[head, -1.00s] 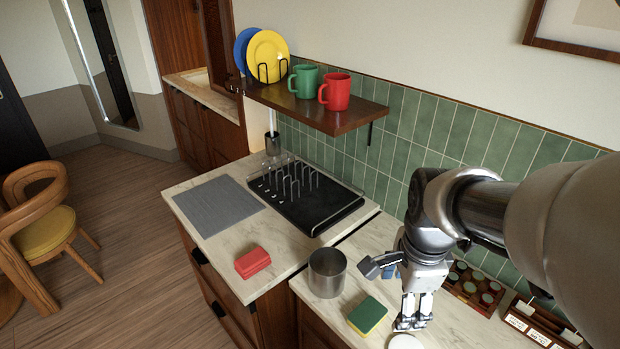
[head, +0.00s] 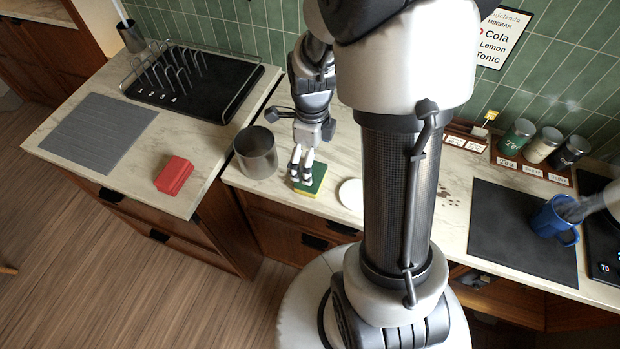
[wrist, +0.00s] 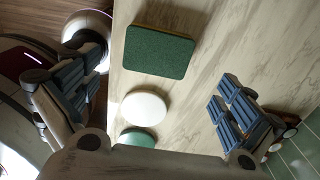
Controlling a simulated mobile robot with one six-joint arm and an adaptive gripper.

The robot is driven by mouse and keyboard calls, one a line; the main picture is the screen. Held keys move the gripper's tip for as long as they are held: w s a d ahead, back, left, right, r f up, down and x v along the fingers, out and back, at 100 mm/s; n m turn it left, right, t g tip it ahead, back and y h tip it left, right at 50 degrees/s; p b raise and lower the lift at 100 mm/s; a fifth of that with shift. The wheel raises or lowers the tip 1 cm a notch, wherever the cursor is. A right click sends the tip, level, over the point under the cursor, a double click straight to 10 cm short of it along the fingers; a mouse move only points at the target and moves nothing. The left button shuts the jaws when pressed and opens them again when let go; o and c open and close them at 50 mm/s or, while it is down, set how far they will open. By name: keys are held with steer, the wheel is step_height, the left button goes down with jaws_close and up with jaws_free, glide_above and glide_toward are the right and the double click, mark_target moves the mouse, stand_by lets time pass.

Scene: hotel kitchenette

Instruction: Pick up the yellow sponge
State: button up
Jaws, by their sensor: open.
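The yellow sponge (head: 314,190) has a green scouring top and a yellow lower layer. It lies flat on the pale counter, right of a steel canister. In the wrist view its green face (wrist: 159,51) shows, with no finger touching it. My gripper (head: 301,168) is open and empty, pointing down above the sponge's left and back part in the head view. In the wrist view the two fingers stand wide apart, with the sponge ahead between their lines. The exact height above the sponge is hard to tell.
The steel canister (head: 255,152) stands close left of my gripper. A white disc (head: 351,195) lies right of the sponge; the wrist view also shows a green disc (wrist: 137,138). A red block (head: 174,175) and a dish rack (head: 190,80) are further left.

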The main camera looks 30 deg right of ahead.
step_height(320, 180, down, 7)
steer(key=b, duration=0.2)
steer(key=shift+s+a+b, duration=0.1)
steer(key=shift+a+b, duration=0.05)
steer(key=shift+b, duration=0.2)
steer(key=shift+r, duration=0.1)
steer(key=shift+c, duration=0.4)
steer(key=c, duration=0.6)
